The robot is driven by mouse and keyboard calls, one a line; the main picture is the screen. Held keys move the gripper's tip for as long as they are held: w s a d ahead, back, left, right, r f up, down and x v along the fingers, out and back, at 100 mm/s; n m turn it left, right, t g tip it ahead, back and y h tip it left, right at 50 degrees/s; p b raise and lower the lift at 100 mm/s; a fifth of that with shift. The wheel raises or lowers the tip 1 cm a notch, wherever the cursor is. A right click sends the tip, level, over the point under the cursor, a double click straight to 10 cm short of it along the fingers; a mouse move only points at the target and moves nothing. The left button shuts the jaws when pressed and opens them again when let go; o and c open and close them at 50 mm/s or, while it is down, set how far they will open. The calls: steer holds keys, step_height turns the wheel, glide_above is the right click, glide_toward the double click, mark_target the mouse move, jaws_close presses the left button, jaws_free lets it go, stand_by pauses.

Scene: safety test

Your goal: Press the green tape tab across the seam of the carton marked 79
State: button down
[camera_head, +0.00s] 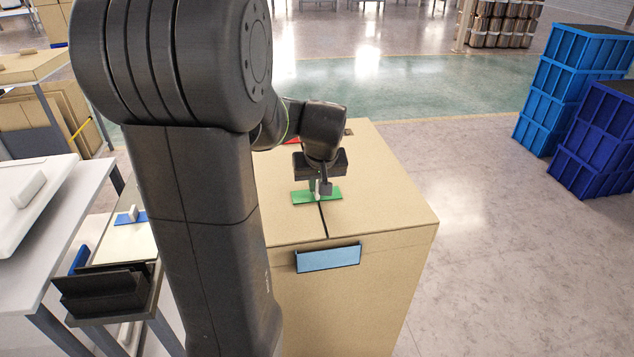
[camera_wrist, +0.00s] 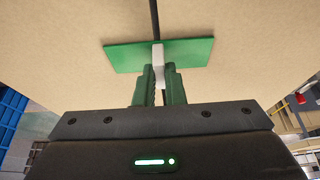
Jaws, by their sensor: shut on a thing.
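The carton (camera_head: 385,205) stands upright in front of me, with a dark seam (camera_head: 323,222) along its top. The seam also shows in the wrist view (camera_wrist: 154,18). The green tape tab (camera_head: 300,198) lies crosswise over the seam, flat on or very close to the top; I cannot tell whether it touches. In the wrist view the tab (camera_wrist: 125,57) spans both sides of the seam. My gripper (camera_head: 319,187) points down above it, shut on its white upright grip (camera_wrist: 158,54). A blue label (camera_head: 328,257) is on the carton's front; no number is readable.
A red item (camera_head: 292,141) lies farther back on the carton, partly behind my arm. At left are a light table (camera_head: 45,225) and a small stand with a blue-based piece (camera_head: 130,218). Blue crates (camera_head: 605,135) stand at right. The floor between crates and carton is clear.

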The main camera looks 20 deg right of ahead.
steer(key=shift+f, duration=0.1)
stand_by(0.3)
steer(key=c, duration=1.1)
jaws_free()
steer(key=shift+r+p, duration=2.65)
steer(key=shift+r, duration=0.95)
steer(key=shift+f, duration=0.2)
step_height(320, 180, down, 7)
steer(key=b, duration=0.5)
steer(key=shift+r, duration=0.1)
